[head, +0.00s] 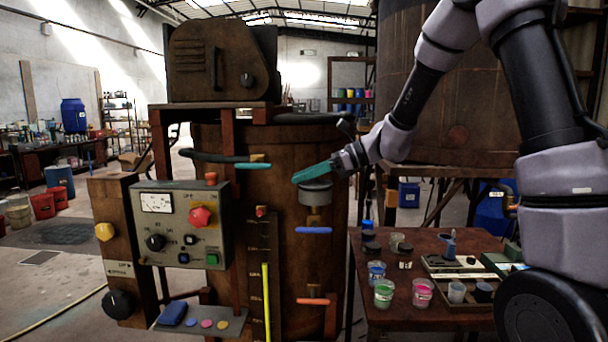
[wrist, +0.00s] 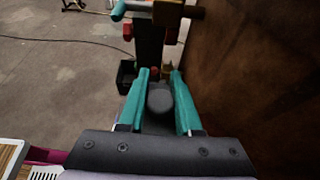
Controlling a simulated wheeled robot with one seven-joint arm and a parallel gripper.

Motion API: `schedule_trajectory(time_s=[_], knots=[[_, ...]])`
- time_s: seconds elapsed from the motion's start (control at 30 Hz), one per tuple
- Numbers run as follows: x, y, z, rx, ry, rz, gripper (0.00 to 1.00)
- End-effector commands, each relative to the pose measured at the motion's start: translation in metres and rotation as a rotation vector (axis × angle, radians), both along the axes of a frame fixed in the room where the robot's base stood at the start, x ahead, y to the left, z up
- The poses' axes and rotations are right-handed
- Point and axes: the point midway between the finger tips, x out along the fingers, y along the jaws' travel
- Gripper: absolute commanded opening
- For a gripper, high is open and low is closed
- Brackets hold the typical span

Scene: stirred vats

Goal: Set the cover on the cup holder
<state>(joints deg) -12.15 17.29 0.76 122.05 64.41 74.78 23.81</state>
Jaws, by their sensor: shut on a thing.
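My gripper (head: 302,176), with teal fingers, is at the front of the rusty vat, pointing left and slightly down. In the wrist view the fingers (wrist: 160,82) are shut on a dark grey rounded piece (wrist: 160,98), which I take to be the cover; the fingers hide part of it. Just below the fingers in the head view is a grey round piece (head: 316,194) at the vat's front, above a small brass fitting. It appears to be the cup holder, perhaps with the cover over it. I cannot tell whether the cover touches it or is held just above.
A control box (head: 181,224) with a red button stands left of the gripper. Blue-handled (head: 314,230) and orange-handled (head: 313,301) valves project from the vat below. A table (head: 400,311) with several small jars and trays is at the right.

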Motion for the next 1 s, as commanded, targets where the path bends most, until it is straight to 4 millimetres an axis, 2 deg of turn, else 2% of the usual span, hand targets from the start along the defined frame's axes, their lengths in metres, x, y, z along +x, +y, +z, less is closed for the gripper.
schedule_trajectory(time_s=[0.57,0.6,0.67,0.7,1.0], knots=[[0.0,0.0,-0.0068,0.0,0.0,0.0,0.0],[0.0,0.0,-0.0068,0.0,0.0,0.0,0.37],[0.0,0.0,-0.0068,0.0,0.0,0.0,0.6],[0.0,0.0,-0.0067,0.0,0.0,0.0,0.68],[0.0001,-0.0008,-0.0065,0.0,0.0,-0.001,0.68]])
